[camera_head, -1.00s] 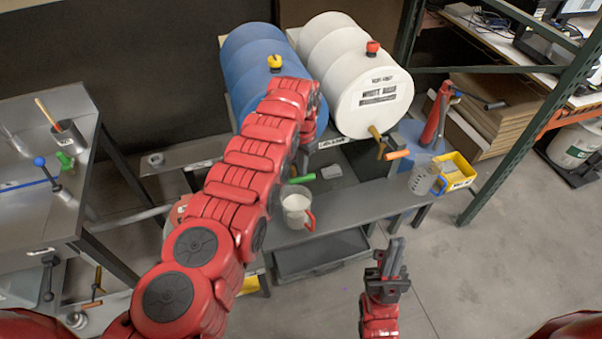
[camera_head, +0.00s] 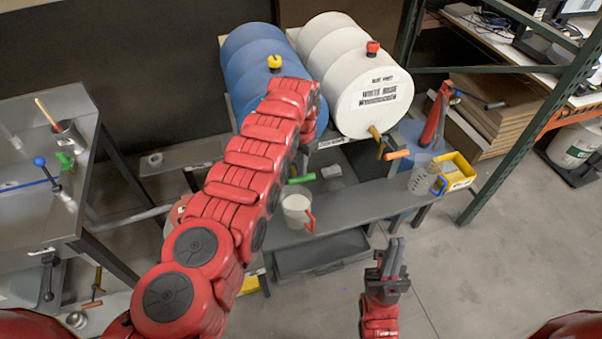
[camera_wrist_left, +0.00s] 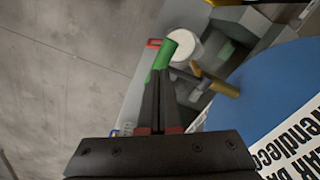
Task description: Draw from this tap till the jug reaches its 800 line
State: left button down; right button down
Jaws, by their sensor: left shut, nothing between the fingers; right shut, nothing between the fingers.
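The jug (camera_head: 296,209) with a red handle stands on the grey bench below the blue drum (camera_head: 253,62). It also shows in the left wrist view (camera_wrist_left: 187,47), with pale contents; its graduation lines cannot be read. The blue drum's brass tap (camera_wrist_left: 216,84) shows in the left wrist view. Its green lever (camera_head: 301,179) points out to the right in the head view. My left gripper (camera_wrist_left: 160,78) is shut and empty, its tips at or very close to the green lever; contact is unclear. My right gripper (camera_head: 394,258) is shut and empty, apart from the bench.
A white drum (camera_head: 372,95) beside the blue one has a brass tap with an orange lever (camera_head: 396,154). A clear jug with a blue handle (camera_head: 422,180) and a yellow bin (camera_head: 457,172) are at the bench's right end. A steel table (camera_head: 35,205) stands left.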

pick_arm(q)
jog(key=shift+f, duration=0.25)
jog(key=shift+f+b, duration=1.4)
jog(key=shift+b, duration=0.25)
jog(key=shift+r, duration=0.15)
notch_tip(320, 180, up, 4)
jog(key=p, duration=0.3)
jog(key=shift+f+p, duration=0.2)
jog(key=shift+p, duration=0.15)
jog(key=shift+f, duration=0.1)
